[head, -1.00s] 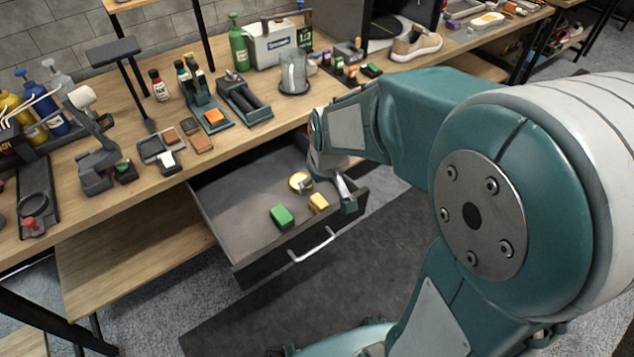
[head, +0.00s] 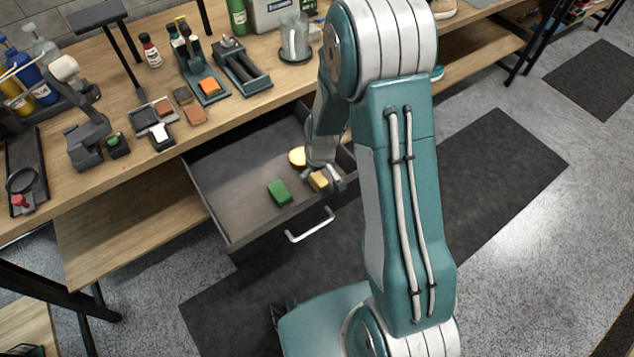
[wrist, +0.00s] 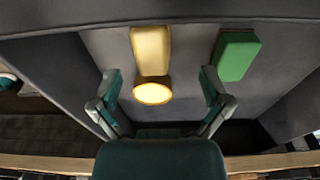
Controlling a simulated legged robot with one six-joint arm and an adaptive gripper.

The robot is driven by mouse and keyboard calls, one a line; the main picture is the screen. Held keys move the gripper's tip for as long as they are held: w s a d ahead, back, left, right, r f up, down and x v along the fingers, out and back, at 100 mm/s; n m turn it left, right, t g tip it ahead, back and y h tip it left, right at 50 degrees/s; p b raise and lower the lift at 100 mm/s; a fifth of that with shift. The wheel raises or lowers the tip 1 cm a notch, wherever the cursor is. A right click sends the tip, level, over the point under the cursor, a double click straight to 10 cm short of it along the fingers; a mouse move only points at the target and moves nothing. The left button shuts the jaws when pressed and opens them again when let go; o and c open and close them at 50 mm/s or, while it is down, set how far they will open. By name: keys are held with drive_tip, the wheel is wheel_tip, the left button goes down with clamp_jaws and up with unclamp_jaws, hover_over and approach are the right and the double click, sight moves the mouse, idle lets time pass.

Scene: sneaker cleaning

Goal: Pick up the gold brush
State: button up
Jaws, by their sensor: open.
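A gold block-shaped brush (head: 318,181) lies in the open drawer near its front right corner, partly covered by my gripper in the head view. A round gold piece (head: 297,157) lies behind it, and a green block (head: 279,193) to its left. In the wrist view, the gold brush (wrist: 150,48) shows ahead between the fingertips. The round gold piece (wrist: 152,93) is nearer, between the fingers, and the green block (wrist: 236,56) is at the right. My gripper (wrist: 160,84) is open with nothing held. Whether its fingers touch anything is unclear.
The drawer (head: 230,222) is pulled out, with a metal handle (head: 310,225) on its front. Its left part is clear. The wooden bench top (head: 120,75) above carries bottles, stands and several small blocks.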

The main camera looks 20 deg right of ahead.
sight(320, 178)
drive_tip(key=shift+d+f, duration=0.25)
drive_tip(key=f, duration=0.4)
drive_tip(key=shift+w+d+f, duration=0.2)
drive_tip(key=shift+w+d, duration=0.05)
drive_tip(key=shift+a+f, duration=0.25)
drive_tip(key=shift+f, duration=0.05)
drive_tip(key=shift+d, duration=0.15)
drive_tip(key=c, duration=1.2)
